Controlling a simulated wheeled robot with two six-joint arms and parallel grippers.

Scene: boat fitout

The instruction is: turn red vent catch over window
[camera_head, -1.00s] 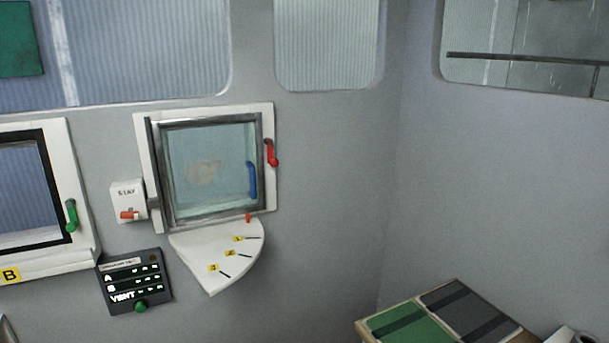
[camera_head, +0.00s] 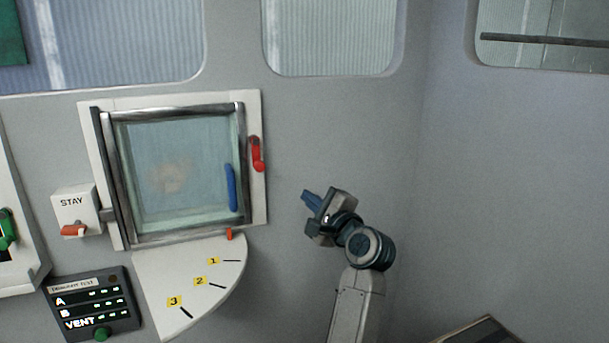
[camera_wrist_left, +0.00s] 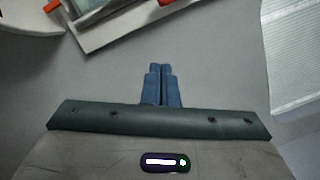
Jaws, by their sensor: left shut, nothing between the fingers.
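The red vent catch (camera_head: 256,154) is on the right side of the white frame of the vent window (camera_head: 170,175). It hangs roughly upright, its thicker rounded end at the bottom, beside the pane. A blue handle (camera_head: 231,187) is on the pane's right edge. My left gripper (camera_head: 307,198) is to the right of and below the catch, apart from it, shut and empty. In the left wrist view its blue fingers (camera_wrist_left: 160,70) are together, pointing toward the frame's edge (camera_wrist_left: 130,30). A bit of red at the top edge there may be the catch. My right gripper is not in view.
A white quarter-round plate (camera_head: 225,285) marked 1, 2, 3 juts out below the window, with a small red pointer (camera_head: 229,234). The STAY box (camera_head: 74,208) and dark VENT panel (camera_head: 92,305) are left. The wall right of the frame is bare.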

